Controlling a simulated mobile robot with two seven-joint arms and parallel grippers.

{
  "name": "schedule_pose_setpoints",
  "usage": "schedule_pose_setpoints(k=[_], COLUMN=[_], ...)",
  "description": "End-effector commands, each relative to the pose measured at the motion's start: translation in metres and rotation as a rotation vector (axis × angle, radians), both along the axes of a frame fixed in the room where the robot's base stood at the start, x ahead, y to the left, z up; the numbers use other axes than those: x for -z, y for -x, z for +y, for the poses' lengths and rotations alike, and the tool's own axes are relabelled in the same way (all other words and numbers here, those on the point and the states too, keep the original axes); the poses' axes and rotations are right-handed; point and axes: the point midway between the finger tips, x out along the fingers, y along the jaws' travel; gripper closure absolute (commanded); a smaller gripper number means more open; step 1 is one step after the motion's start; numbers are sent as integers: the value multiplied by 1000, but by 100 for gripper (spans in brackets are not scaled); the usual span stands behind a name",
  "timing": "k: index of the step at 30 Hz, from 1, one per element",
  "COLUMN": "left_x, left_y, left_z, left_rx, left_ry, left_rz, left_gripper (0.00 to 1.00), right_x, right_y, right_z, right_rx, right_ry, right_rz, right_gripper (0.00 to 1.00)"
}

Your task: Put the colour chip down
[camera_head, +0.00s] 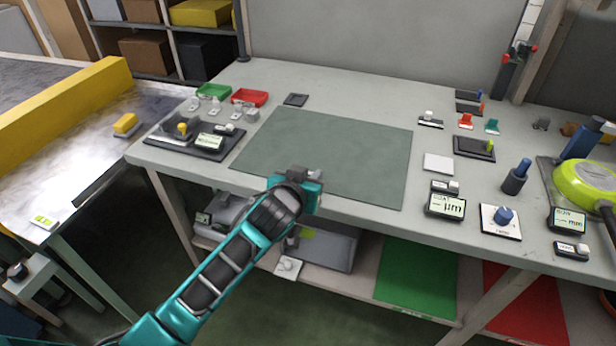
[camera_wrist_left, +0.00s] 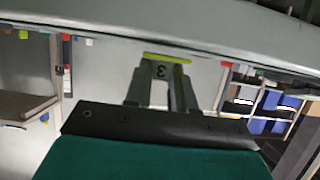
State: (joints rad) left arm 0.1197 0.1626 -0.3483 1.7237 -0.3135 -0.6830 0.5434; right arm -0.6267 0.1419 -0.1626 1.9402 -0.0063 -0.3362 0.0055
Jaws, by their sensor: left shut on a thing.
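My left gripper (camera_head: 308,176) is over the near edge of the grey-green mat (camera_head: 340,145) on the workbench. In the left wrist view its fingers (camera_wrist_left: 162,80) are closed on a thin yellow-green chip (camera_wrist_left: 167,58), seen edge-on across the fingertips. In the head view I cannot make out the chip; the gripper hides it. I cannot tell whether the chip touches the mat. My right gripper is in neither view.
The mat is otherwise bare. A green tray (camera_head: 208,90), a red tray (camera_head: 250,97) and a scale (camera_head: 208,140) stand left of it. A white square plate (camera_head: 438,162), gauges and a blue-handled tool (camera_head: 516,176) stand right. A conveyor (camera_head: 100,150) is at far left.

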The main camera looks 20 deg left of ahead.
Motion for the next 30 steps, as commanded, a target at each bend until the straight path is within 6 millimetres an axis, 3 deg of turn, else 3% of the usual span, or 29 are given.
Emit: schedule_pose_setpoints(k=[11,12,19,26,30], left_x=[9,9,8,8,-2], left_y=[0,0,0,0,0], left_z=[0,0,0,0,0], left_rx=[0,0,0,0,0], left_ry=[0,0,0,0,-1], left_rz=[1,1,1,0,-3], left_gripper=[100,74,52,50,50], right_x=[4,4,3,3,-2], right_y=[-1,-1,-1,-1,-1], right_z=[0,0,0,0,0], right_rx=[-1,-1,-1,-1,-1], right_ry=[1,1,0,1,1], right_rz=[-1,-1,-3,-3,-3], right_gripper=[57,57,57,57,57])
